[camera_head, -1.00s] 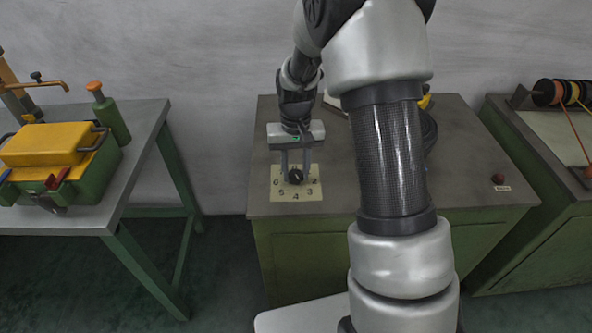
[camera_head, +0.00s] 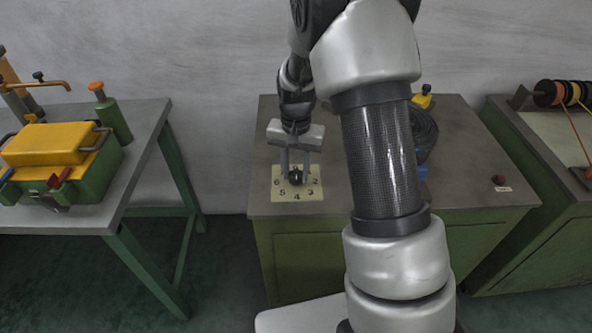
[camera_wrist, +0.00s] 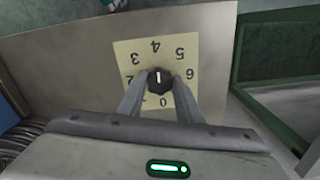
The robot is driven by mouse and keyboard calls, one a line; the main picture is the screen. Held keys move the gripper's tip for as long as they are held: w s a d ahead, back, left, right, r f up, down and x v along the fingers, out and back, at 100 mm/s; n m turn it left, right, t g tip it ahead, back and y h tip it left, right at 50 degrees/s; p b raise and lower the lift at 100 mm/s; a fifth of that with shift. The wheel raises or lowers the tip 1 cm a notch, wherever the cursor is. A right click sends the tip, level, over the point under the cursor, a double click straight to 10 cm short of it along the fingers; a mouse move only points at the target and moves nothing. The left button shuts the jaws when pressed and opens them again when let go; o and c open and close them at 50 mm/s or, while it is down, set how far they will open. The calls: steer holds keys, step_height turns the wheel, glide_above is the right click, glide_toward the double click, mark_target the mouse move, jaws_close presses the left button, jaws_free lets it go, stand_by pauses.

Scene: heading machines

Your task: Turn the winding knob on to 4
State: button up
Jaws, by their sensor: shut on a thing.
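The winding knob (camera_head: 297,176) is small, dark and faceted. It sits in the middle of a cream dial plate (camera_head: 279,197) on the green-sided bench. The wrist view shows the knob (camera_wrist: 159,82) with a white mark on top, and the plate (camera_wrist: 131,55) with the figures 0 to 6 around it. There the mark points up the picture, roughly at the 4; the 0 is at the bottom. My gripper (camera_head: 297,174) reaches down over the plate and is shut on the knob, one finger on each side. The fingers (camera_wrist: 160,84) partly cover the plate's lower part.
A table with a yellow-lidded green box (camera_head: 48,144) stands at the left. A spool bench (camera_head: 548,128) stands at the right. Open floor lies between the left table and my bench.

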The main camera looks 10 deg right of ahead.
mark_target(296, 175)
steer(key=o, duration=1)
steer(key=shift+o, duration=0.2)
steer(key=shift+r, duration=0.1)
step_height(296, 175, up, 17)
steer(key=p, duration=0.2)
steer(key=shift+r, duration=0.15)
